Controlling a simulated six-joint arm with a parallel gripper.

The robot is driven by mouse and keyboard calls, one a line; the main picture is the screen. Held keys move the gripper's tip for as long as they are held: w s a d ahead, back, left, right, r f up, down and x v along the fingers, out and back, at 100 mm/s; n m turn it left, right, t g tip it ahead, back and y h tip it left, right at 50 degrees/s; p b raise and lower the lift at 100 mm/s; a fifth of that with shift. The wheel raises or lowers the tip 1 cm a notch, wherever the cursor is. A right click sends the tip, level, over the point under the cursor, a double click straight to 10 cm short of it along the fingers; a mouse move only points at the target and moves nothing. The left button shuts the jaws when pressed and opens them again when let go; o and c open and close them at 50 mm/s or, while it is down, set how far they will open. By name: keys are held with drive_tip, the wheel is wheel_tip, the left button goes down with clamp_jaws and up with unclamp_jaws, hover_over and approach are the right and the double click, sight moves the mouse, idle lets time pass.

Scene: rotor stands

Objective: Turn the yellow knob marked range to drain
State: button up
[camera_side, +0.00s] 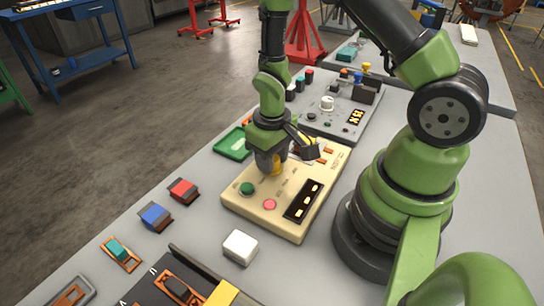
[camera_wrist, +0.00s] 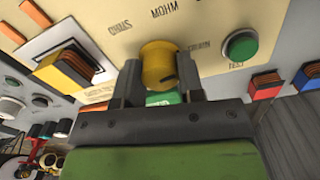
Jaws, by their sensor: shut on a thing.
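The yellow knob (camera_wrist: 158,62) stands on a cream panel box (camera_wrist: 95,50). In the wrist view the words OHMS, MOHM and DRAIN are printed around it, with DRAIN to its right. My gripper (camera_wrist: 159,80) has one finger on each side of the knob and is shut on it. A dark mark shows low on the knob; I cannot tell which word it points to. In the side view my gripper (camera_side: 269,163) points down at the cream box (camera_side: 240,200), and the knob (camera_side: 278,168) is partly hidden behind the fingers.
A green button (camera_wrist: 241,46) is close to the right of the knob. A red button (camera_side: 269,204) and a dark display (camera_side: 303,201) are on the same box. Red (camera_side: 183,190) and blue (camera_side: 155,216) switches and a white block (camera_side: 240,246) stand nearby. A grey panel (camera_side: 350,105) is behind.

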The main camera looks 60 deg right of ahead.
drive_tip(key=shift+m, duration=1.2)
drive_tip(key=o, duration=0.9)
drive_tip(key=shift+r, duration=0.1)
wheel_tip(320, 180, up, 10)
drive_tip(key=shift+f, duration=0.1)
